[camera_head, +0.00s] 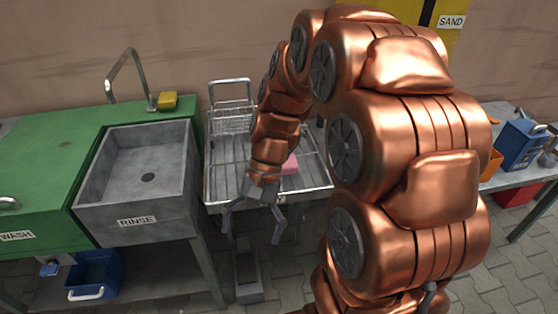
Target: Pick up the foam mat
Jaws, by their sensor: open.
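A pink piece (290,164) lies on the wire rack trolley (222,188), mostly hidden behind my arm. I cannot tell for sure that it is the foam mat; nothing else in view looks like one. My gripper (252,238) is open and empty. It points down, in the picture in front of the rack's near edge, below and left of the pink piece and apart from it.
Left of the rack is a grey RINSE sink (140,180) in a green bench, with a yellow sponge-like block (167,100) behind it. A blue bin (95,273) is below. At right, a bench holds a blue caddy (521,143).

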